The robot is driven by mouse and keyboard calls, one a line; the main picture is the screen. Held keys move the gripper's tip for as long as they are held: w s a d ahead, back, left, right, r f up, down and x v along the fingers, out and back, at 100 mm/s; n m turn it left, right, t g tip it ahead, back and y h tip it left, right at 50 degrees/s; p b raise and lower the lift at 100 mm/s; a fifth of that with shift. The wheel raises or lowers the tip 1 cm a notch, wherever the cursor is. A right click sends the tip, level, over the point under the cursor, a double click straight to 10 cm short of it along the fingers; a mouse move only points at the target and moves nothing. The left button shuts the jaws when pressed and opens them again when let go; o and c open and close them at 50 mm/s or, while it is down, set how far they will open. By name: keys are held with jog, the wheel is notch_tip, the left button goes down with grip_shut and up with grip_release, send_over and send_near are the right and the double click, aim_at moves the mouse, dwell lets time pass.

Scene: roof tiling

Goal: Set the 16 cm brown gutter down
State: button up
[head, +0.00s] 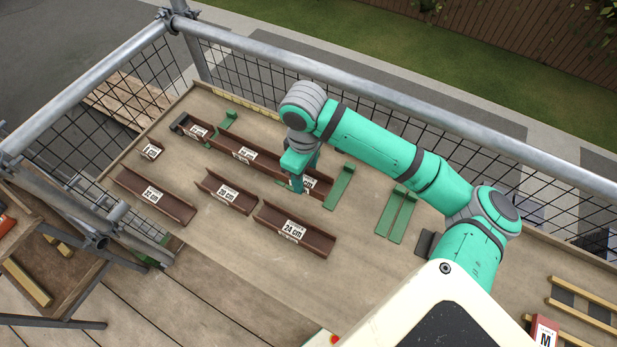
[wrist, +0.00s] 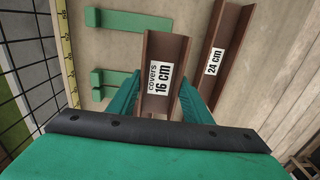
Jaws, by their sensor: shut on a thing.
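The 16 cm brown gutter (wrist: 157,105) is between the two green fingers of my gripper (wrist: 160,80) in the wrist view, with its white label facing up. In the head view my gripper (head: 298,187) is shut on this gutter (head: 325,190) at the right end of the back row of brown gutters. It looks in line with that row. My fingers and arm hide part of it and of its label. I cannot tell whether it touches the board or hangs just above it.
Two back-row gutters (head: 222,143) (head: 262,163) lie to the left. Green brackets (head: 341,186) (head: 396,214) stand to the right. A mesh railing (head: 245,65) runs behind.

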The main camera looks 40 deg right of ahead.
aim_at(308, 175)
jog(key=shift+w+d+f, duration=0.25)
jog(key=shift+d+f, duration=0.2)
jog(key=shift+f, duration=0.15)
jog(key=shift+w+d+f, duration=0.25)
jog(key=shift+d+f, duration=0.2)
jog(key=shift+f, duration=0.15)
jog(key=shift+w+d+f, duration=0.1)
jog(key=shift+f, duration=0.8)
jog(key=shift+w+d+f, duration=0.1)
jog(key=shift+f, duration=0.75)
jog(key=shift+f, duration=0.35)
jog(key=o, duration=1.1)
notch_tip(308, 175, up, 13)
jog(key=shift+f, duration=0.1)
jog(key=shift+f, duration=0.1)
